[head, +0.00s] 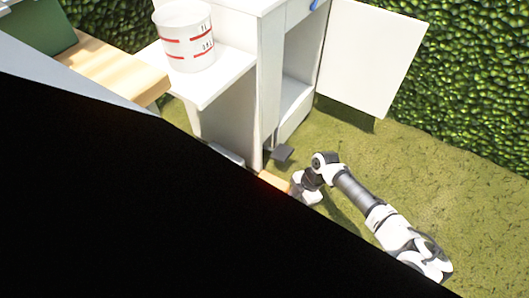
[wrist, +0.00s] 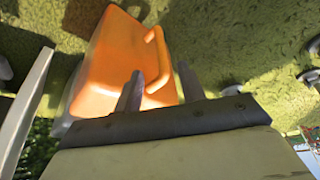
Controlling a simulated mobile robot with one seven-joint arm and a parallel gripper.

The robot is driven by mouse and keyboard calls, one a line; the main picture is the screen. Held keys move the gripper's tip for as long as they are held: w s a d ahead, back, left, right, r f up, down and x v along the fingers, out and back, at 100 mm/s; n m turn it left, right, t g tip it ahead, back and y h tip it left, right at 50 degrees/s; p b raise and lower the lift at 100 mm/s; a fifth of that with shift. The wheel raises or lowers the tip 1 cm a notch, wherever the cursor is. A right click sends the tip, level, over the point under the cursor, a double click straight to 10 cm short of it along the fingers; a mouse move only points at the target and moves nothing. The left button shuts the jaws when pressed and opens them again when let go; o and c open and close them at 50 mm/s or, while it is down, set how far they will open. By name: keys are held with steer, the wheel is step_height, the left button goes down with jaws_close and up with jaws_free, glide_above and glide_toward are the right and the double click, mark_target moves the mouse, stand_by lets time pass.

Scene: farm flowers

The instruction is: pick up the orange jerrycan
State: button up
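The orange jerrycan (wrist: 108,50) shows in the wrist view, left of centre, lying or standing on mossy ground; I cannot tell which. Its looped handle (wrist: 157,55) is on the side towards the right. My gripper (wrist: 159,78) has its two fingers apart, reaching up from the lower middle. In the picture the handle's lower end lies between the fingers. I cannot tell whether the fingers touch it. The jerrycan's lower part is hidden behind my gripper.
In the head view a white cabinet (head: 265,60) has its door (head: 370,55) open to the right. A white bucket (head: 187,42) with red stripes stands on a white shelf beside it. A wooden board (head: 112,72) is at left. Open grass (head: 470,190) lies right, before a hedge (head: 475,75).

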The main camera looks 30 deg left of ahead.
steer(key=b+x, duration=0.2)
steer(key=x, duration=0.3)
steer(key=shift+s+f, duration=0.1)
steer(key=shift+f, duration=0.1)
steer(key=shift+r, duration=0.1)
jaws_close()
